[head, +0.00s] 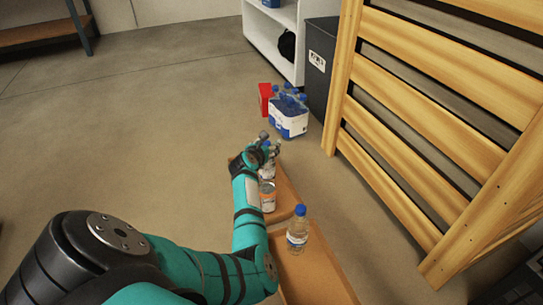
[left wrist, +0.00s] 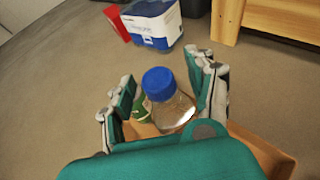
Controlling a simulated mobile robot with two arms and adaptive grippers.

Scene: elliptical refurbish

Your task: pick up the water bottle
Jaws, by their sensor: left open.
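A clear water bottle with a blue cap (left wrist: 158,82) stands between the spread fingers of my left gripper (left wrist: 166,74) in the left wrist view. Gaps seem to show on both sides, though contact lower down is hidden. In the head view my left gripper (head: 267,147) is at the far end of the teal arm, over a clear bottle (head: 268,190) whose top is partly hidden by it. A second blue-capped bottle (head: 298,232) stands upright nearer to me, right of the arm. My right gripper is not in view.
The bottles stand on low wooden surfaces (head: 315,270). A green-labelled item (left wrist: 142,108) is beside the bottle, partly behind a finger. Beyond are a blue-and-white bottle pack (head: 288,122), a red box (head: 265,98) and a dark bin (head: 318,65).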

